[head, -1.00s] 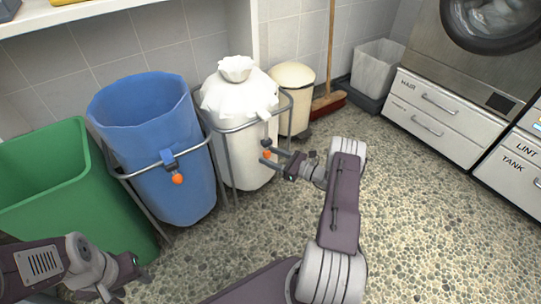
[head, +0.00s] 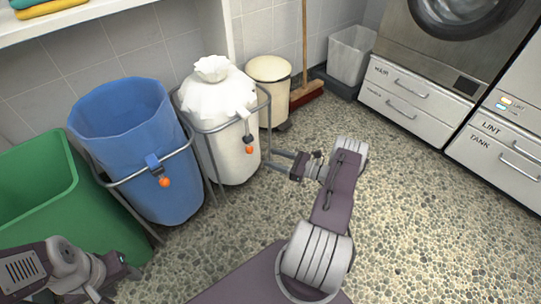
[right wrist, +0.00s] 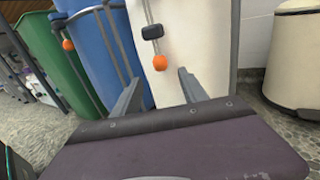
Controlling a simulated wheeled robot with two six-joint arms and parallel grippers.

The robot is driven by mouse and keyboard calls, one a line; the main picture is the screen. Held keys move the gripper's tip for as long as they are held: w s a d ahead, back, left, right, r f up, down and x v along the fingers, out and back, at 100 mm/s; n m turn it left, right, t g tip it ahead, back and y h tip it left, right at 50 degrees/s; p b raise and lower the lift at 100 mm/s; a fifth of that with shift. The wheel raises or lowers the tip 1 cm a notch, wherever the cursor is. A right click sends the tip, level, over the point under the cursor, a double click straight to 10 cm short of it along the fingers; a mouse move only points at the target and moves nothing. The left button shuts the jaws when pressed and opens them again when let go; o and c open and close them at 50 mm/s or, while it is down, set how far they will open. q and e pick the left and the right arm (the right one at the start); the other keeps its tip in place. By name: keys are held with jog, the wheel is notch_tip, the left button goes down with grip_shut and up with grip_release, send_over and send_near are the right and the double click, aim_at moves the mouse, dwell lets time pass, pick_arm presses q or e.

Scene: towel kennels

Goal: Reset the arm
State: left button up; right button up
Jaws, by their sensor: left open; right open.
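My right gripper (head: 277,160) is open and empty, with its fingers pointing left beside the white laundry bag (head: 226,120) in its metal frame. In the right wrist view its two fingers (right wrist: 158,92) stand apart in front of the white bag (right wrist: 178,40), with nothing between them. The orange ball (head: 248,149) on the white bag's cord hangs to the left of the fingers, apart from them. My left gripper (head: 122,280) is at the lower left in front of the green bin (head: 100,215); its fingertips are small and partly hard to make out.
A blue bag (head: 140,140) in a frame with an orange ball stands left of the white one. A cream pedal bin (head: 270,85), a broom (head: 305,88) and a grey-white bin (head: 350,57) stand behind. Machine drawers (head: 415,100) line the right. The pebbled floor at right is free.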

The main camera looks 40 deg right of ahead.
dwell(0.3)
jog(key=s+a+r+n+g+y+p, duration=0.1)
jog(key=s+a+r+n+g+p, duration=0.15)
jog(key=a+r+n+g, duration=0.45)
jog(key=s+a+r+n+g+y+p, duration=0.1)
jog(key=a+r+n+g+p, duration=0.3)
jog(key=a, duration=0.6)
jog(key=s+a+r+n+g+h+p, duration=0.35)
jog(key=s+r+n+g+h, duration=0.3)
jog(key=s+n, duration=0.35)
jog(key=s+r+n+t+h+p, duration=0.1)
jog(key=r+n+p, duration=0.3)
jog(key=r+p, duration=1.6)
jog(key=s+r+n+t+h+p, duration=0.2)
jog(key=r+n+h+p, duration=0.2)
jog(key=r+p, duration=1.5)
notch_tip(320, 180, up, 5)
jog(key=shift+s+a+p, duration=0.25)
jog(key=shift+a+p, duration=0.05)
jog(key=shift+p, duration=0.05)
jog(key=shift+t, duration=0.25)
